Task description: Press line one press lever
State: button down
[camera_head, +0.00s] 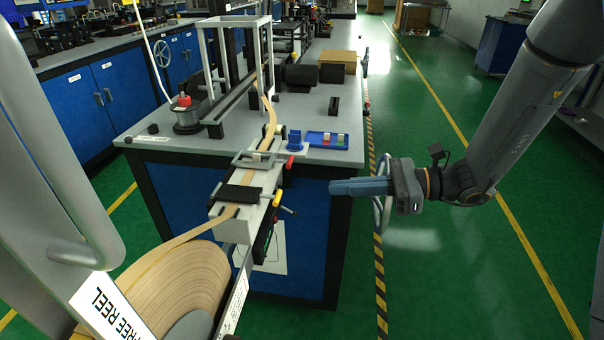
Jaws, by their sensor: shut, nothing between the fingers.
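My gripper (333,187) comes in from the right with its blue-grey fingers together, pointing left and empty. It hangs over the floor beside the bench's front corner, apart from the levers. A dark clamp block (238,193) lies across the tan tape on the guide.
A large tape reel (178,290) stands at the lower left, feeding tape up the guide. A blue tray (328,140) with small blocks and a blue holder (295,139) sit on the bench (355,120) behind the levers. The green floor is clear below my arm.

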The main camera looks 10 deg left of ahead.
jog(key=shift+w, duration=0.45)
jog(key=a, duration=0.6)
jog(key=s+a+f, duration=0.1)
jog(key=a, duration=0.3)
jog(key=shift+f+p, duration=0.1)
jog(key=shift+p, duration=0.3)
jog(key=shift+w+d+r+p, duration=0.1)
jog(key=shift+d+r+p, duration=0.15)
jog(key=shift+r, duration=0.75)
jog(key=shift+d+r+p, duration=0.15)
jog(key=shift+r+p, duration=0.1)
jog(key=shift+r, duration=0.7)
